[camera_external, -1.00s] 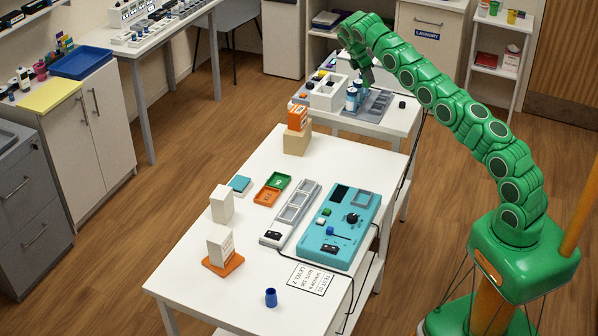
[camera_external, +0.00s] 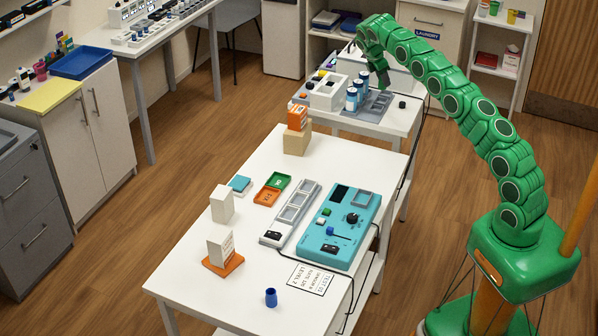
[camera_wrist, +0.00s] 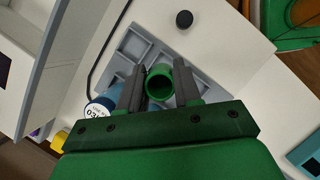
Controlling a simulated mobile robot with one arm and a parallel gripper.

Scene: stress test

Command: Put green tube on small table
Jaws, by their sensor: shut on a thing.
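My gripper (camera_wrist: 158,86) is shut on the green tube (camera_wrist: 160,84) in the wrist view; the tube's round open end faces the camera between the dark fingers. In the external view my gripper (camera_external: 384,82) is at the right part of the grey tray on the small white table at the back (camera_external: 402,119), and the tube cannot be made out there. The grey compartment tray (camera_wrist: 140,46) lies behind the tube in the wrist view. Whether the tube still touches the tray cannot be told.
Blue-and-white cans (camera_external: 352,98) stand left of my gripper, beside a white box (camera_external: 327,92). A black knob-like object (camera_external: 402,104) sits right of the tray. A long white table (camera_external: 190,262) with a teal device (camera_external: 338,226) stands in front. Its front left is mostly clear.

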